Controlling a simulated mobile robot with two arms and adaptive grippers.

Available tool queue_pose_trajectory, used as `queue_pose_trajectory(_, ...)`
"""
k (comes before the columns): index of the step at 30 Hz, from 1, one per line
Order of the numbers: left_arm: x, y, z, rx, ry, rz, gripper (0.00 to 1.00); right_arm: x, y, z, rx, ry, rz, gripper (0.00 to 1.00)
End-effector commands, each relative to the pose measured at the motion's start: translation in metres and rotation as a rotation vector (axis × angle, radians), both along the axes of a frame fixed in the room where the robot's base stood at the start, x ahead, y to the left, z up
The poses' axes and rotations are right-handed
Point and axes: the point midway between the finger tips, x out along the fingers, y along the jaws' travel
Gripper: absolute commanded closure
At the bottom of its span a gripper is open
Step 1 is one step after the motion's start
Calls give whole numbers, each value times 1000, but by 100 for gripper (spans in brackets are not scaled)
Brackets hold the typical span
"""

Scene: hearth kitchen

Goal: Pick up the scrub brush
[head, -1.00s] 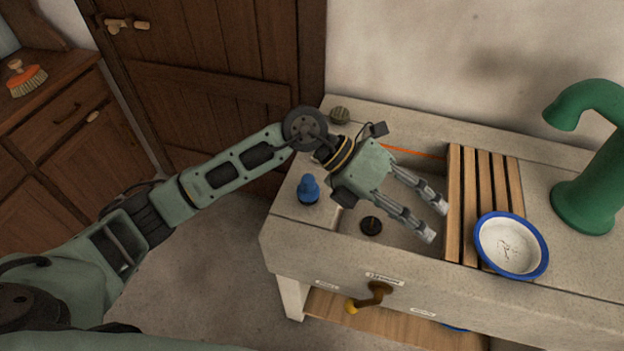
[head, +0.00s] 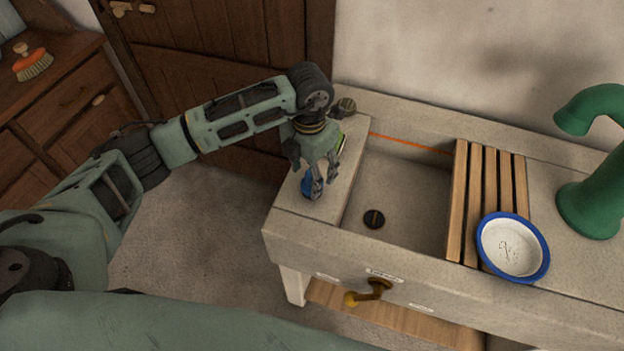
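An orange brush (head: 33,66) with a wooden knob handle lies on the brown wooden counter at the far left. It is well away from my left gripper. My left gripper (head: 320,183) points down over the left ledge of the stone sink, at a small blue object (head: 307,186) that its fingers partly hide. I cannot tell whether the fingers touch the blue object or how far they are open. My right gripper is not in view.
The sink basin (head: 405,195) is empty but for a dark plug (head: 374,219). A wooden rack (head: 476,165), a blue-rimmed bowl (head: 546,262) and a green tap (head: 590,205) are to the right. A dark round object (head: 347,105) sits on the back-left corner.

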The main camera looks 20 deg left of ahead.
Motion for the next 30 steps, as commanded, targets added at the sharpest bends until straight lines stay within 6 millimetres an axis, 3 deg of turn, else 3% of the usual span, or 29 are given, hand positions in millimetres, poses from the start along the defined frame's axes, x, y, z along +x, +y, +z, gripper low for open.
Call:
queue_pose_trajectory(4,-1,-1,-14,-1,0,-2,43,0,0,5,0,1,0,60)
queue_pose_trajectory(11,0,-1,-17,-2,-1,-3,43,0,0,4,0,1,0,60)
queue_pose_trajectory(27,0,-1,-16,-3,-1,-2,88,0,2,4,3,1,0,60)
queue_pose_trajectory(30,0,-1,-16,-3,-1,-2,88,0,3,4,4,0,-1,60)
